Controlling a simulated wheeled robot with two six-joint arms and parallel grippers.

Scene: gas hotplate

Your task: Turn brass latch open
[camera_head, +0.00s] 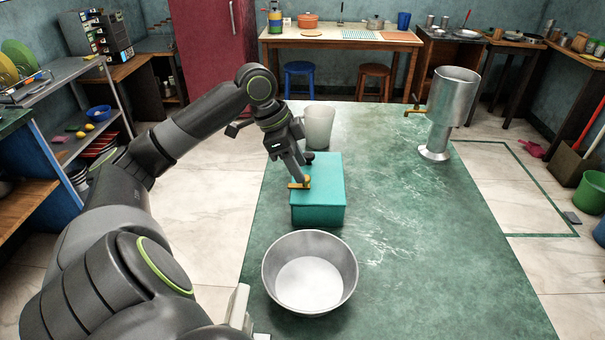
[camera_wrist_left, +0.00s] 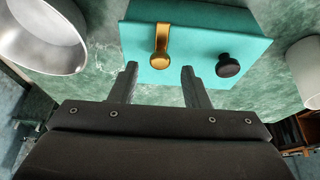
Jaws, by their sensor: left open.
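A teal box (camera_head: 325,208) stands on the green table. On the face toward my left gripper it has a brass latch (camera_wrist_left: 160,45) and a black round knob (camera_wrist_left: 228,66). The latch (camera_head: 299,184) and knob (camera_head: 309,156) also show in the head view, the latch partly behind the gripper. My left gripper (camera_wrist_left: 157,70) is open and empty. In the left wrist view its two fingers point at the box face, with the latch lying between their lines; I see no clear contact. The knob is to the right of the right finger. My right gripper is not in view.
A metal bowl (camera_head: 308,264) stands just in front of the box. A pale cup (camera_head: 318,127) stands behind it. A metal dispenser with a brass tap (camera_head: 452,100) stands at the far right of the table (camera_head: 430,230). The table right of the box is clear.

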